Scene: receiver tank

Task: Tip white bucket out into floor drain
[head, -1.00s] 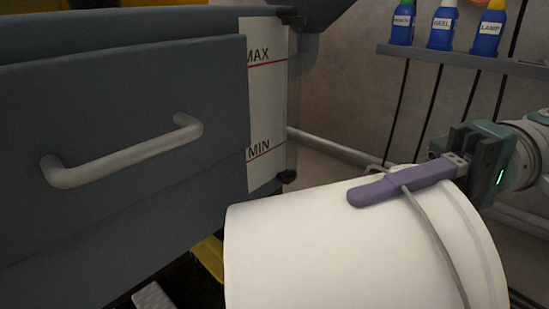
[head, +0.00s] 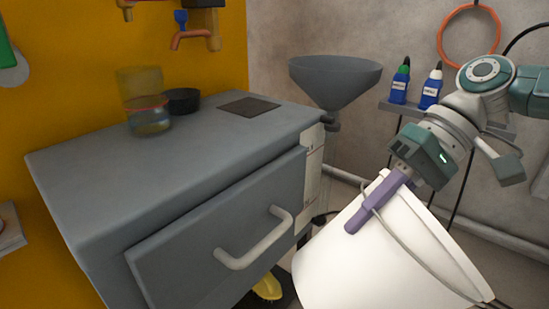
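The white bucket (head: 360,258) is at the lower right of the head view, tilted well over, its closed end toward the lower left and its rim side toward the right. A thin wire bail runs across its outside. My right gripper (head: 368,214) is at the upper edge of the bucket, with a purple finger lying along the outer wall; it appears shut on the bucket's wall near the rim. The other finger is hidden. The inside of the bucket and any contents are hidden. I see no floor drain that I can make out. My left gripper is not in view.
A grey cabinet (head: 90,195) with a handled front (head: 255,245) stands left of the bucket, close to it. A glass jar (head: 147,115), black lid (head: 183,101) and dark square plate (head: 248,106) are on top. A grey funnel (head: 335,80) and bottle shelf (head: 390,108) are behind.

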